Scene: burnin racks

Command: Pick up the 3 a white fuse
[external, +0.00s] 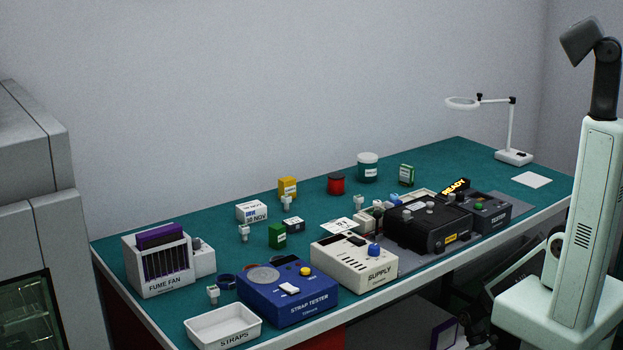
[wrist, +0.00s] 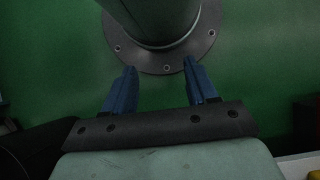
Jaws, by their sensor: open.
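Several small white pieces stand on the green bench in the external view: one at the left (external: 244,232), one in front of the yellow box (external: 286,202), one near the front left (external: 213,293) and one near the middle (external: 358,202). Their markings are too small to read, so I cannot tell which is the 3 A white fuse. My gripper (wrist: 160,68) shows in the wrist view with its two blue fingers apart and nothing held between them. Beyond the fingertips is a grey cylinder on a bolted round flange (wrist: 167,67). I cannot make out the gripper in the external view.
The bench (external: 330,203) also bears a fume fan (external: 160,265), a blue strap tester (external: 288,293), a white supply box (external: 354,263), a black unit (external: 428,222) and a straps tray (external: 223,327). A magnifier lamp (external: 511,130) stands at the far right.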

